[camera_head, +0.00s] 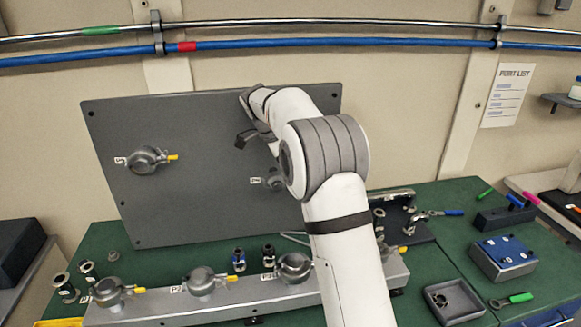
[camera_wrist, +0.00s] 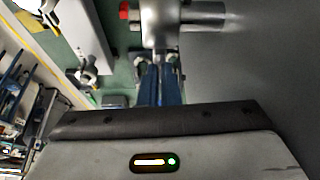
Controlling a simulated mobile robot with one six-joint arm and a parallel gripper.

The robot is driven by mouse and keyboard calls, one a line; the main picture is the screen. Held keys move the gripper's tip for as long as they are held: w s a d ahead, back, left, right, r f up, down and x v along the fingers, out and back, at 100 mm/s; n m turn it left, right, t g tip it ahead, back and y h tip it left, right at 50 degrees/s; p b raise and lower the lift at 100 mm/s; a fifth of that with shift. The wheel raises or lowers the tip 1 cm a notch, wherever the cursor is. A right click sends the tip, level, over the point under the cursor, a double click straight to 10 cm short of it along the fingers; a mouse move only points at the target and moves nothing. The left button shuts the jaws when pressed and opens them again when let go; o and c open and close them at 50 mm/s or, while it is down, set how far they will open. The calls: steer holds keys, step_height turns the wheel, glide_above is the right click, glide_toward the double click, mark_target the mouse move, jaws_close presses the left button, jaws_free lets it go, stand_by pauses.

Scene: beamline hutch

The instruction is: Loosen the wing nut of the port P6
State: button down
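The port P6 label is not readable in either view, so I cannot tell which fitting is P6. In the head view, the upright grey panel (camera_head: 190,215) carries a round clamped port (camera_head: 146,160) with a yellow tip at left. A second port (camera_head: 274,180) is partly hidden behind my arm. My gripper (camera_wrist: 161,72) shows in the wrist view as two dark blue fingers close together. A grey metal fitting (camera_wrist: 160,28) with a red-tipped part (camera_wrist: 123,12) is at their far end. Contact and any grip are unclear. In the head view, my arm hides the fingers.
A grey bench block (camera_head: 160,312) carries several clamped ports with yellow tips. Loose fittings stand on the green table (camera_head: 85,240). A blue-topped box (camera_head: 503,252), a square tray (camera_head: 453,302) and a green-handled tool (camera_head: 512,300) lie at right.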

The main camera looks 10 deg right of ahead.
steer(key=n+b, duration=0.1)
steer(key=n+t+b, duration=0.1)
steer(key=n+b, duration=0.1)
steer(key=shift+s+f+n, duration=0.2)
steer(key=shift+n, duration=0.1)
steer(key=n+t+b, duration=0.1)
steer(key=n, duration=0.1)
steer(key=n+t+y+b, duration=0.1)
steer(key=n, duration=0.1)
steer(key=shift+s+d+n+b, duration=0.15)
steer(key=shift+d+n+b, duration=0.05)
steer(key=shift+n+b, duration=0.1)
steer(key=shift+s+d+r+n+t+y, duration=0.15)
steer(key=shift+n+y, duration=0.35)
steer(key=shift+n, duration=0.75)
steer(key=shift+w+f+n+t+y, duration=0.15)
steer(key=shift+n+y, duration=0.35)
steer(key=shift+n, duration=0.7)
steer(key=shift+s+d+r+n+t+y, duration=0.15)
steer(key=shift+n+y, duration=0.35)
steer(key=shift+n, duration=0.75)
steer(key=c, duration=1.6)
jaws_free()
steer(key=shift+c, duration=0.2)
